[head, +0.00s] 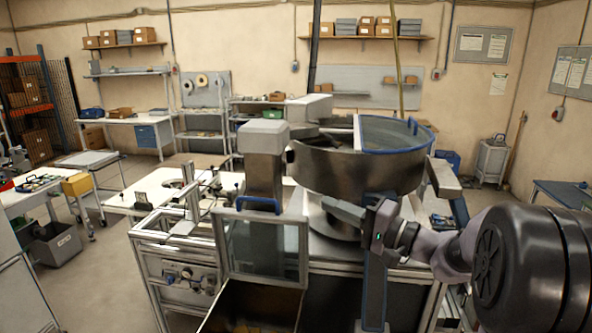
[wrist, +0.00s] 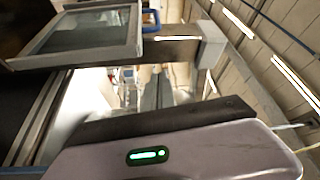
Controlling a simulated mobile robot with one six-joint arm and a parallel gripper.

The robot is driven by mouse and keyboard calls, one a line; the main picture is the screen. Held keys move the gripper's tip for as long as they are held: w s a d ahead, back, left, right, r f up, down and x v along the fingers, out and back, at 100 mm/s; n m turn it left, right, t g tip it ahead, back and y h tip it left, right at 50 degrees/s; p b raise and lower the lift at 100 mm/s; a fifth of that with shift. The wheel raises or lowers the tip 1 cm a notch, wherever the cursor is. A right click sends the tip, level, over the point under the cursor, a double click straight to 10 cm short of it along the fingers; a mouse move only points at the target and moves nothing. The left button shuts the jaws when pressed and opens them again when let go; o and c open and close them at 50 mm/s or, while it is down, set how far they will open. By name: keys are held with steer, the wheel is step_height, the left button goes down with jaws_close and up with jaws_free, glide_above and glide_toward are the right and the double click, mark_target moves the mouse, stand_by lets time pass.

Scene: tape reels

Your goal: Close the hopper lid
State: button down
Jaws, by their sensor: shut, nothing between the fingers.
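The hopper (head: 250,302) is the open-topped bin at the front centre, with some yellowish parts low inside. Its lid (head: 262,250) is a metal-framed clear panel with a blue handle (head: 262,203) on its top edge. The lid stands upright at the back of the hopper opening, so it is open. It also shows at the upper left of the wrist view (wrist: 88,32). My gripper (head: 328,208) is shut and empty, to the right of the lid near handle height, and looks apart from it. Its fingertips are hard to make out in the wrist view.
A large metal bowl (head: 350,170) with a blue-edged clear cover (head: 392,134) stands behind my gripper. A grey-capped column (head: 264,165) rises behind the lid. A bench with fixtures (head: 165,195) is on the left. The space in front of the lid, above the hopper, looks clear.

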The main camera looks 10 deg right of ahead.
mark_target(276, 195)
steer(key=p+x, duration=0.1)
steer(key=x, duration=0.5)
steer(key=s+a+r+p+x, duration=0.1)
steer(key=x, duration=0.3)
steer(key=shift+w+p, duration=0.1)
steer(key=shift+p, duration=0.25)
steer(key=s, duration=0.1)
steer(key=s+a, duration=0.1)
steer(key=s+f, duration=0.1)
steer(key=shift+s+a, duration=0.2)
steer(key=shift+s, duration=0.15)
steer(key=shift+f, duration=0.15)
